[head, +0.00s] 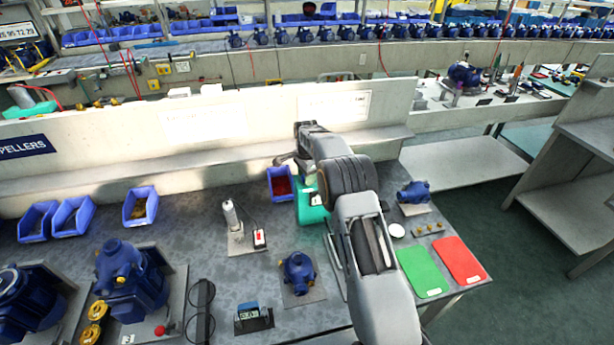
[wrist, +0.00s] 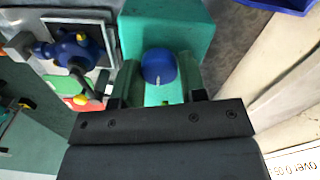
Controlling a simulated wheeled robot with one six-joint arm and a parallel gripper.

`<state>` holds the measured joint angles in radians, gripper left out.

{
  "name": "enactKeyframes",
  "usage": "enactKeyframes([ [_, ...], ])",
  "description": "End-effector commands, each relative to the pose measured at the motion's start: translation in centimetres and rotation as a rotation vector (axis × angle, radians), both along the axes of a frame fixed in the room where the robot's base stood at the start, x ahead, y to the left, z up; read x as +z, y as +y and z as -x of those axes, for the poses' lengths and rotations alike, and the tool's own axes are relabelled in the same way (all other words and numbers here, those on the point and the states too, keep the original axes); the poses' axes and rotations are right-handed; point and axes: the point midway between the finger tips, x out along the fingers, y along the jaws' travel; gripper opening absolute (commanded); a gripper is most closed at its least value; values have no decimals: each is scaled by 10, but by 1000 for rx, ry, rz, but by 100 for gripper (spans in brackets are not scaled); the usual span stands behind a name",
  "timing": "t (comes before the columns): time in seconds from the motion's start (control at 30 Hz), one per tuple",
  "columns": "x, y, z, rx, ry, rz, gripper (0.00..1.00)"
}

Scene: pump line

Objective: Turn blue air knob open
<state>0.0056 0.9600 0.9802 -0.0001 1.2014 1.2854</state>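The blue air knob (wrist: 159,64) is a round knob with a small white mark on its lower edge. It sits on a teal block (wrist: 190,22) in the wrist view. My gripper (wrist: 160,72) is open, with one finger on each side of the knob. Narrow teal gaps seem to show between the fingers and the knob; I cannot tell contact for certain. In the head view the teal block (head: 310,214) is partly behind my arm, and the knob and fingertips are hidden.
A blue bin with red parts (head: 281,184) stands close left of the teal block. A blue pump (head: 414,192) is to the right, also in the wrist view (wrist: 75,52). Green (head: 422,271) and red (head: 459,260) mats lie at front right. A pale wall (head: 200,135) stands behind.

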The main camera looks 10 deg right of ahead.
Motion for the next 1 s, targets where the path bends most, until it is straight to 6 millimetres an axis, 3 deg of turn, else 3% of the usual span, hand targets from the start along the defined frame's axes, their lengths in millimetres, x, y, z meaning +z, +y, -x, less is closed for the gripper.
enactKeyframes([
  [0.2,0,0,0,-2,0,0,60],
  [0.57,7,0,-1,-2,-3,0,60],
  [0.67,20,0,-1,-2,-3,0,60],
  [1.0,90,0,-1,-2,-4,0,60],
])
